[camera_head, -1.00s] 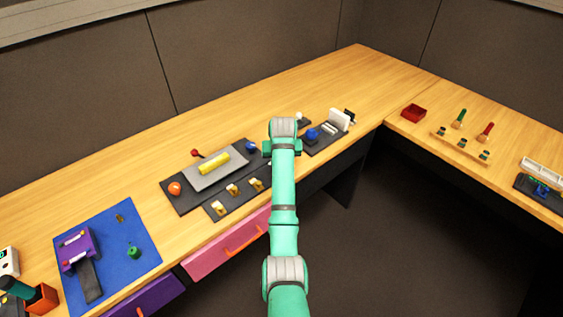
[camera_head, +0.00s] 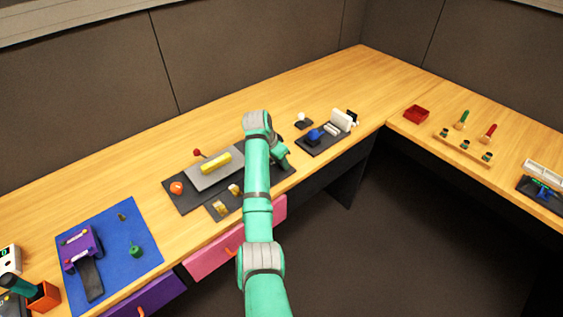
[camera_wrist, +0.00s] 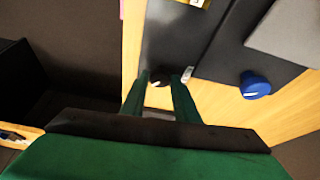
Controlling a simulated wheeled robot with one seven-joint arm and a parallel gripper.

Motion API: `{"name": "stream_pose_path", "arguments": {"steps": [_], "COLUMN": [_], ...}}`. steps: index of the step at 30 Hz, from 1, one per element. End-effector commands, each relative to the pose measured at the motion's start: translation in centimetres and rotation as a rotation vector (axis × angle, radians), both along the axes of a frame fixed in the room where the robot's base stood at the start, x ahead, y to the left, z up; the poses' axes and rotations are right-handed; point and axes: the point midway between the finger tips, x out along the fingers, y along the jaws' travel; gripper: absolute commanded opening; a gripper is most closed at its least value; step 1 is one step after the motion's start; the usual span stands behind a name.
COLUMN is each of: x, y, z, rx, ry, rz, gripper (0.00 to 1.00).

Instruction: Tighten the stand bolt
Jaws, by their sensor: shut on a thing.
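A small dark round piece (camera_wrist: 160,79), which looks like the stand bolt, shows between my fingertips in the wrist view. My gripper (camera_wrist: 161,77) is shut on it, with one green finger on each side. The piece is at the end of a dark panel (camera_wrist: 180,40). A small white piece (camera_wrist: 187,73) is just right of the fingertips. In the head view my gripper (camera_head: 281,157) is over the right end of the dark panels, and my arm hides the bolt there.
A blue knob (camera_wrist: 255,85) stands right of my gripper. A grey plate with a yellow bar (camera_head: 216,163), gold switches (camera_head: 221,208) and an orange knob (camera_head: 177,188) are to the left. A blue-topped device (camera_head: 315,136) and a white ball (camera_head: 301,117) are to the right.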

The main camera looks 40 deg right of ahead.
Motion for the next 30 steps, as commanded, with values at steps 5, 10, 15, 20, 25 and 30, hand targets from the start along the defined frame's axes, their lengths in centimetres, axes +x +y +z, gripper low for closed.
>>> {"name": "stream_pose_path", "arguments": {"steps": [5,10,15,20,25,30], "x": [0.14,0.16,0.16,0.16,0.2,0.15], "y": [0.05,0.07,0.07,0.07,0.12,0.06], "z": [0.09,0.03,0.02,0.02,0.01,0.01], "rx": [0.0,0.002,0.001,0.001,0.001,0.001], "ry": [-0.001,-0.001,-0.001,-0.001,-0.001,-0.001], "rz": [-0.06,-0.088,-0.095,-0.095,-0.092,-0.094], "gripper": [0.05,0.05,0.05,0.05,0.44,0.46]}}
